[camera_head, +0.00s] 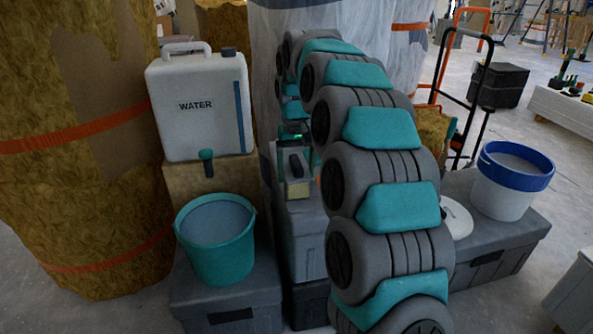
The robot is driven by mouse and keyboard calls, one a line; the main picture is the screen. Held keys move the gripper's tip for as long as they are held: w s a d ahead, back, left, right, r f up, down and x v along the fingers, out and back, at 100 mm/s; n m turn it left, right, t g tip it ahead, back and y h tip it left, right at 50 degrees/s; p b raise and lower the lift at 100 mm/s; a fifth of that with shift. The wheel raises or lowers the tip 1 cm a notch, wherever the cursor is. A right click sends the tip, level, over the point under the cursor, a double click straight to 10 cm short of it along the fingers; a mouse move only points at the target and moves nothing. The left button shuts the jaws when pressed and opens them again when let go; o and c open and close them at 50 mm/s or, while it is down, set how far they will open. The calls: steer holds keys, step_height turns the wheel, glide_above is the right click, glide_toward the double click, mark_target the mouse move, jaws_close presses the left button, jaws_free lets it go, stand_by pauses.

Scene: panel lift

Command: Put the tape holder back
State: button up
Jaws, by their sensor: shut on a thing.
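My gripper (296,160) is in the middle of the view, beside my grey and teal arm. It points down over a narrow grey box (304,238). Its fingers are shut on a small item with a dark upper part and a pale yellow lower block, which I take to be the tape holder (297,191). The item is at the top of the grey box. I cannot tell whether it touches the box or hangs just above it. My arm hides what lies to the right of it.
A white water canister (200,105) stands on a block at left, above a teal bucket (217,240) on a grey case. A white and blue bucket (507,185) stands on another grey case (512,240) at right. Large wrapped rolls (75,140) fill the left side.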

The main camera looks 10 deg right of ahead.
steer(key=o, duration=1.5)
steer(key=shift+f, duration=0.2)
step_height(320, 180, up, 9)
steer(key=shift+s, duration=0.1)
steer(key=shift+s+r+p, duration=0.1)
steer(key=shift+r+p, duration=0.95)
steer(key=shift+r, duration=0.55)
steer(key=s+f, duration=0.5)
steer(key=s, duration=0.9)
steer(key=s+f+g, duration=0.1)
steer(key=s+f, duration=0.5)
steer(key=s, duration=0.8)
steer(key=s+f+g, duration=0.1)
steer(key=s+f, duration=0.4)
steer(key=s, duration=1)
steer(key=shift+f, duration=0.15)
